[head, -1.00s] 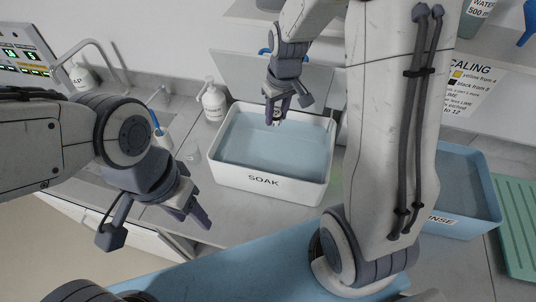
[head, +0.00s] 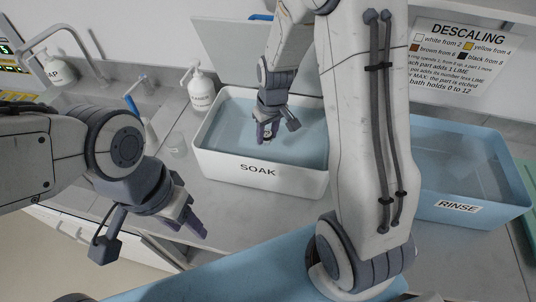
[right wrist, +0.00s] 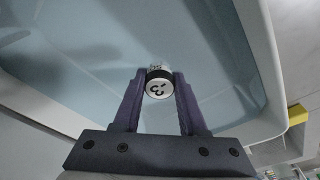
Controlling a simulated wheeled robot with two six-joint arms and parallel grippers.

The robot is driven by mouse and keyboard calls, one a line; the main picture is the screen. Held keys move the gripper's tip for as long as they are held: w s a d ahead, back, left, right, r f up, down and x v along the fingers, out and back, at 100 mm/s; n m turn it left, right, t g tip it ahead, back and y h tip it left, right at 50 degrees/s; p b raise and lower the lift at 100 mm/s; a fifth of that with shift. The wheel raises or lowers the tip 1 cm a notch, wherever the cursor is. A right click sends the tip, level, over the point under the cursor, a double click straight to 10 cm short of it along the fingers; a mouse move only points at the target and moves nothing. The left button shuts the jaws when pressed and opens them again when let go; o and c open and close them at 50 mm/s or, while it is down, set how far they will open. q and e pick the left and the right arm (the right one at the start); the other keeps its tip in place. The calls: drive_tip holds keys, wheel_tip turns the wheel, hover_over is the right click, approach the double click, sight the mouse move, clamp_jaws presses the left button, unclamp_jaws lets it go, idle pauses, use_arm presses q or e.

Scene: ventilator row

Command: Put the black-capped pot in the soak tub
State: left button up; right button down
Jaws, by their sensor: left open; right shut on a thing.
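The soak tub (head: 222,163) is a white box labelled SOAK, with blue liquid inside, in the middle of the head view. My right gripper (head: 267,133) points down over it, within its outline. In the right wrist view the gripper (right wrist: 159,90) is shut on a small pot (right wrist: 158,90), which shows a pale round end with dark marks and a dark band. The blue liquid fills the view behind it. I cannot tell whether the pot touches the liquid. My left gripper (head: 188,222) is open and empty, left of the tub's front.
A blue rinse tub (head: 425,197) labelled RINSE stands to the right, partly behind my right arm. A white pump bottle (head: 201,92) stands at the soak tub's back left corner. A descaling sign (head: 462,55) is behind.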

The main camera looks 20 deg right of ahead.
sight(266, 158)
wheel_tip(266, 158, down, 8)
drive_tip(key=shift+r, duration=0.15)
idle(0.3)
drive_tip(key=shift+c, duration=2.3)
unclamp_jaws()
